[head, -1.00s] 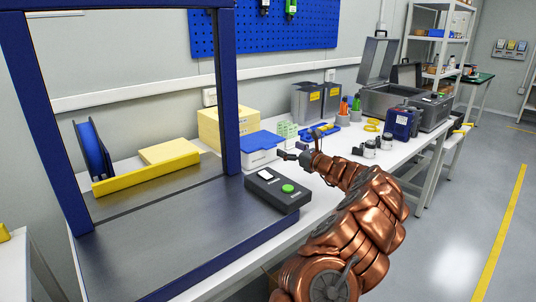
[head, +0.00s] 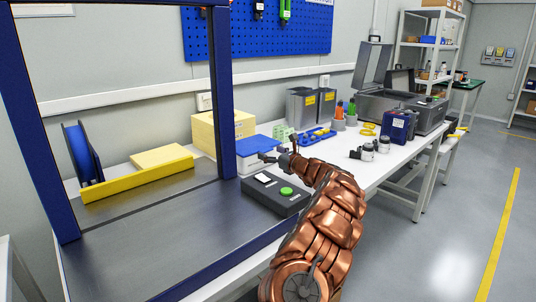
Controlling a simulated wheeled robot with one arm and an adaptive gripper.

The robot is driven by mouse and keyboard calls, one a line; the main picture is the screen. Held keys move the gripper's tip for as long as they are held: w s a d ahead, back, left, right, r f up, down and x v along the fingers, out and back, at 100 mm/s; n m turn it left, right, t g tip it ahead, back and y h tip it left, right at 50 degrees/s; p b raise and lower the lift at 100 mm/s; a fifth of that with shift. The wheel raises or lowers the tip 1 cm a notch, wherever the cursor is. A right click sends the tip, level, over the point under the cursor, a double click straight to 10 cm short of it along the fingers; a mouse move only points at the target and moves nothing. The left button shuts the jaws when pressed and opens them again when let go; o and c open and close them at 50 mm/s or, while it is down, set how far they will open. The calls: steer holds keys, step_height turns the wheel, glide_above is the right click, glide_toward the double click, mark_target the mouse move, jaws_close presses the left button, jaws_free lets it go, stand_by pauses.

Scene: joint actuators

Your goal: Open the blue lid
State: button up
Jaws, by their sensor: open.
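A white box with a blue lid (head: 262,142) stands on the white bench, to the right of the blue frame post. The lid looks shut. My gripper (head: 277,149) is open and empty, just in front of the box's right side and overlapping it in the head view. I cannot tell whether a finger touches the lid. The lower right part of the box is hidden behind my gripper.
A yellow box (head: 215,132) stands behind left. Blue trays (head: 316,136), bottles and a blue canister (head: 397,126) are farther right.

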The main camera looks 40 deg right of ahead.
steer(key=shift+w, duration=0.55)
steer(key=shift+c, duration=0.2)
jaws_close()
steer(key=shift+a+r, duration=0.1)
steer(key=shift+a, duration=0.05)
